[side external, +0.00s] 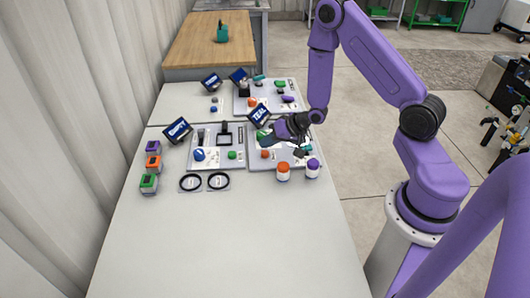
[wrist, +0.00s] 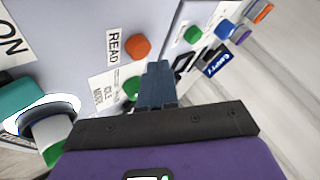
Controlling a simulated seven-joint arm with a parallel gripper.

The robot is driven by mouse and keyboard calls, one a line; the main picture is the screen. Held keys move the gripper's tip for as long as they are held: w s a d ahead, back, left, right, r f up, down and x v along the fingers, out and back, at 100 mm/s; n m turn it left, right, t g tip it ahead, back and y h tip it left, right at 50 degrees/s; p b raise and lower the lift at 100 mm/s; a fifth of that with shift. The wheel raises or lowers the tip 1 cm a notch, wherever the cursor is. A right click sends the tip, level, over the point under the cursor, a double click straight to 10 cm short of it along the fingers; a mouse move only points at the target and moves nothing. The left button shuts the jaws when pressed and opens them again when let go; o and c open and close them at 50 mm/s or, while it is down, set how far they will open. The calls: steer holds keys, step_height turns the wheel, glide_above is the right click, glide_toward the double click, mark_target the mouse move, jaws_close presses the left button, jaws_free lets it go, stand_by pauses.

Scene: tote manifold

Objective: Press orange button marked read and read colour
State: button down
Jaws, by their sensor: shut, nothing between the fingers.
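The orange button (wrist: 138,47) sits beside a READ label (wrist: 113,47) on a light panel. In the side view an orange button (side external: 264,154) shows on the panel under my arm. A dark screen (side external: 258,115) at that panel's back reads TEAL. My gripper (wrist: 158,70) is shut and empty. Its fingertips lie just right of and below the orange button in the wrist view, beside a partly hidden green button (wrist: 132,88). In the side view my gripper (side external: 267,142) is low over the panel. Contact with the orange button is not visible.
A neighbouring panel (side external: 217,163) has blue and green buttons and a screen (side external: 178,130) reading EMPTY. Two jars (side external: 283,174) with orange and purple lids stand in front. Coloured blocks (side external: 153,163) line the left. The front table is clear.

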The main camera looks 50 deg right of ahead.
mark_target(268, 153)
steer(key=shift+r, duration=2.5)
steer(key=s+a+r+n+g, duration=0.4)
steer(key=s+a+r+n, duration=0.45)
steer(key=s+a, duration=0.35)
steer(key=s+r+n+g+h, duration=0.1)
steer(key=s+r+n+g, duration=0.1)
steer(key=s, duration=0.7)
steer(key=s+r+n+g+h, duration=0.1)
steer(key=s+r+n+g, duration=0.1)
steer(key=s+r+n, duration=0.2)
steer(key=s+n, duration=0.3)
steer(key=s, duration=0.3)
steer(key=shift+d+r+h, duration=0.15)
steer(key=shift+d+h, duration=0.15)
steer(key=shift+h, duration=0.1)
